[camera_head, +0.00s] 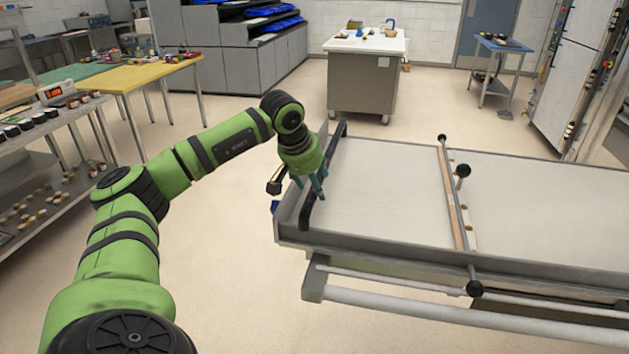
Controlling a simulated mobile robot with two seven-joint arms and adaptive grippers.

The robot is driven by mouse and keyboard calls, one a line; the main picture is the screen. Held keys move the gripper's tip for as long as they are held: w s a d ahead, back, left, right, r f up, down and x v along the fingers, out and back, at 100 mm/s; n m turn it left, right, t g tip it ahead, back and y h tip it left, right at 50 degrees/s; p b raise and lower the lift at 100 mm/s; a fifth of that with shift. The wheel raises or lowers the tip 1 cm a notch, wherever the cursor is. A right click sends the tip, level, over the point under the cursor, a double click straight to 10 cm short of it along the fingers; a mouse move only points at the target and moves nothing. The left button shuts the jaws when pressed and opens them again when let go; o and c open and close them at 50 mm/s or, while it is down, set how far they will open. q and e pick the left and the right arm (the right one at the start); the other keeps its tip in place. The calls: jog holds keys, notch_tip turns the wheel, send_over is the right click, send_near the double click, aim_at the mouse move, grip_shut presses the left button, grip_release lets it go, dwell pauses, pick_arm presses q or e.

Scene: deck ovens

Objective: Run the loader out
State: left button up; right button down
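The loader (385,190) is a long flat frame with a pale belt and grey side rails, running from the middle of the view to the right. A black handle bar (307,214) runs across its left end. My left gripper (311,186) points down at this bar, with its teal fingertips at or beside it. I cannot tell whether the fingers are closed around the bar. A crossbar (453,195) with black knobs lies across the belt. My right gripper is not in view.
A pale rail (430,308) runs below the loader's near side. A yellow-topped table (150,75) and a shelf rack (40,180) stand at left. A white-topped counter (365,85) and a small blue table (500,45) stand behind. The floor left of the loader is clear.

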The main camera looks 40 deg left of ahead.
pick_arm(q)
jog(key=v, duration=1.2)
dwell(0.3)
